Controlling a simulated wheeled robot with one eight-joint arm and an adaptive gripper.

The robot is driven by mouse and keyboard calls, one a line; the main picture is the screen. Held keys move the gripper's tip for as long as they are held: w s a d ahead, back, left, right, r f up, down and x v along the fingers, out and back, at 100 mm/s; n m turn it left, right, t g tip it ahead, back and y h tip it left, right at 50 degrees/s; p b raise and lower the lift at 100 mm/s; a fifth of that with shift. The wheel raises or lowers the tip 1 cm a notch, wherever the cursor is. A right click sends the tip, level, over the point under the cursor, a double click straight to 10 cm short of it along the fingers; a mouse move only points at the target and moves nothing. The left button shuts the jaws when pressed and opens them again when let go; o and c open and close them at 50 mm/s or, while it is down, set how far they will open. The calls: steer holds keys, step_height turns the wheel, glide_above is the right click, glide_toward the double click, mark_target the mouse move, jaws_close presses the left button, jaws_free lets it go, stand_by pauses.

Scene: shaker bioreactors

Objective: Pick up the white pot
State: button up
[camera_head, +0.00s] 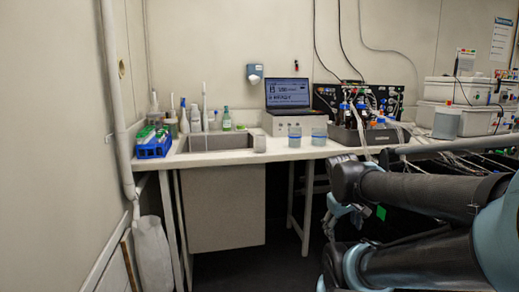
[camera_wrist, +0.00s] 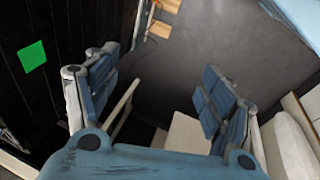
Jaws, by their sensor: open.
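A small whitish pot (camera_head: 259,142) stands upright on the white bench, at the right front edge of the sink. It looks like the white pot, though it is small in this view. My gripper (camera_wrist: 158,92) is open and empty in the wrist view, its two blue-padded fingers wide apart over dark floor. In the head view the gripper is only partly visible, low in front of the bench and to the right of the pot, well apart from it. I do not make out the pot in the wrist view.
The sink (camera_head: 220,142) lies left of the pot. Several bottles stand behind it.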

steer(key=w+a+r+n+t+h, duration=0.1)
steer(key=w+r+n+t+h, duration=0.3)
steer(key=w+n, duration=0.55)
steer(key=n+t+y, duration=0.4)
steer(key=n+t, duration=0.7)
steer(key=n, duration=1)
glide_toward(259, 141)
steer(key=w, duration=0.4)
steer(key=w+d, duration=0.1)
steer(key=w, duration=0.8)
steer(key=shift+d, duration=0.2)
steer(key=c, duration=1)
